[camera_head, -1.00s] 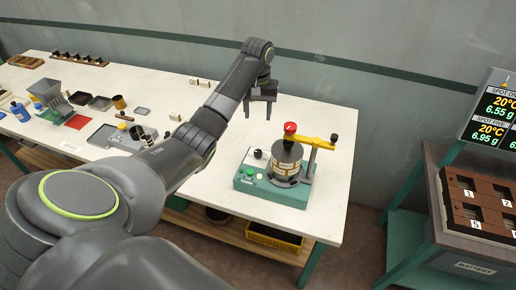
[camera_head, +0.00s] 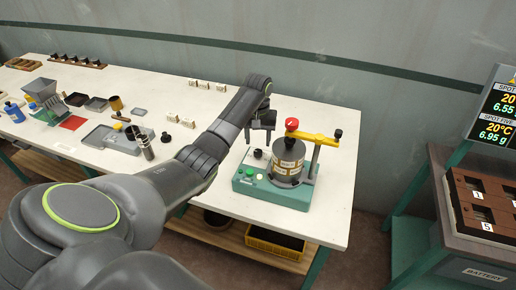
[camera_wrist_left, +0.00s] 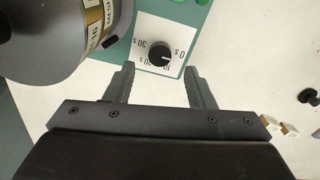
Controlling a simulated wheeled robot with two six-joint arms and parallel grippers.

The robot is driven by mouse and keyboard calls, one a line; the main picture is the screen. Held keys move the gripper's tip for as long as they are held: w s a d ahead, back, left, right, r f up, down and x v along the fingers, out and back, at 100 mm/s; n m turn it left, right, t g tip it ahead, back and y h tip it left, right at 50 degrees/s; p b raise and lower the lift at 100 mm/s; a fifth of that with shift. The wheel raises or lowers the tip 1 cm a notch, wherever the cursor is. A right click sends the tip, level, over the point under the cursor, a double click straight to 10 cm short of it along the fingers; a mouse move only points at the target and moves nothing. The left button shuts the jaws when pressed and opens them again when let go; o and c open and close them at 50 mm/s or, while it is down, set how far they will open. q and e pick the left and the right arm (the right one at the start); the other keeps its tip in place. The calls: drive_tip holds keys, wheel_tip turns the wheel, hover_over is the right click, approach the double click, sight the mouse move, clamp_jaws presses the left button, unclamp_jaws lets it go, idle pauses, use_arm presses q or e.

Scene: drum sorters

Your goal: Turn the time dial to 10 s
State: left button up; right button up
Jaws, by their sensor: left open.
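The time dial is a black knob on a white plate of the green machine (camera_head: 270,190). In the head view the dial (camera_head: 258,153) sits at the machine's back left, left of the grey drum (camera_head: 287,160). In the left wrist view the dial (camera_wrist_left: 160,54) shows upside-down second labels around it. Its pale mark seems to point near the 0 s label, but is small. My left gripper (camera_head: 262,136) is open and empty above the dial. In the wrist view the left gripper's fingers (camera_wrist_left: 158,80) straddle the dial's line, apart from it. My right gripper is not in view.
A yellow lever arm (camera_head: 318,139) and a red knob (camera_head: 291,124) stand above the drum. A green button (camera_head: 248,172) is on the machine's front. The table right of the machine is clear.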

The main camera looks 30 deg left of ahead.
sight(258, 152)
use_arm(q)
drive_tip(key=shift+f, duration=2.35)
drive_tip(key=c, duration=1)
